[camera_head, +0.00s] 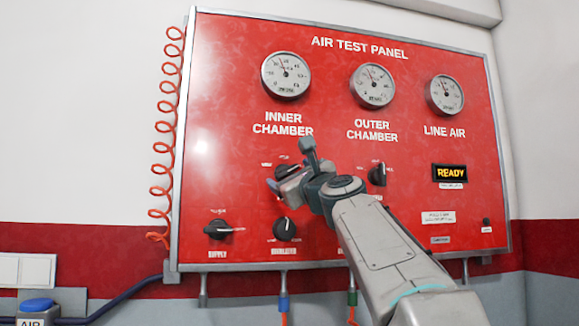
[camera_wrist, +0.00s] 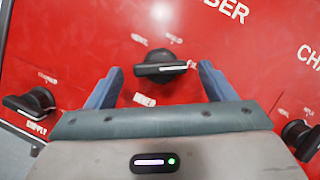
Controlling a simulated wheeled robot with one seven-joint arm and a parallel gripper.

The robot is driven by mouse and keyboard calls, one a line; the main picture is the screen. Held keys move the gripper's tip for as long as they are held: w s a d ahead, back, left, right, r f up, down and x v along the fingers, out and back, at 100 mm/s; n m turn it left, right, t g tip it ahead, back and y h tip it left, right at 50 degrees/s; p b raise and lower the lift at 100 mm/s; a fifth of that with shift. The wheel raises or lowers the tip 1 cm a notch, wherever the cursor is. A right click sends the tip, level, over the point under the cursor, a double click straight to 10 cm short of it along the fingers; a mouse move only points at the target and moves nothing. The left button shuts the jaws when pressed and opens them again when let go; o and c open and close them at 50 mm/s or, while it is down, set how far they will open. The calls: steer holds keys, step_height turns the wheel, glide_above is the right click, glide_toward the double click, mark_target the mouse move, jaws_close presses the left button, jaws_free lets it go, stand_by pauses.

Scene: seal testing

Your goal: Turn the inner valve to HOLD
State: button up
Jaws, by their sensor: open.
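The inner valve is a black knob with a white pointer line (camera_wrist: 160,69) on the red panel, seen in the wrist view. Its line lies nearly level and points right, toward a small label that seems to read FILL. A label that looks like HOLD (camera_wrist: 174,39) is above it, slightly right. My gripper (camera_wrist: 160,76) is open, with one blue finger on each side of the knob and gaps on both sides. In the head view my gripper (camera_head: 283,180) covers most of the inner valve (camera_head: 283,169), below the INNER CHAMBER lettering. Fingertip depth against the panel is unclear.
The outer valve (camera_head: 377,174) is right of my gripper. The supply knob (camera_head: 217,229) and another knob (camera_head: 284,229) sit lower on the air test panel (camera_head: 230,120). Gauges line the top. A lit display (camera_head: 450,173) reads READY. An orange coiled hose (camera_head: 162,168) hangs at left.

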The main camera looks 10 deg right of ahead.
steer(key=shift+w+a+r, duration=0.1)
steer(key=shift+w, duration=0.25)
steer(key=c, duration=1)
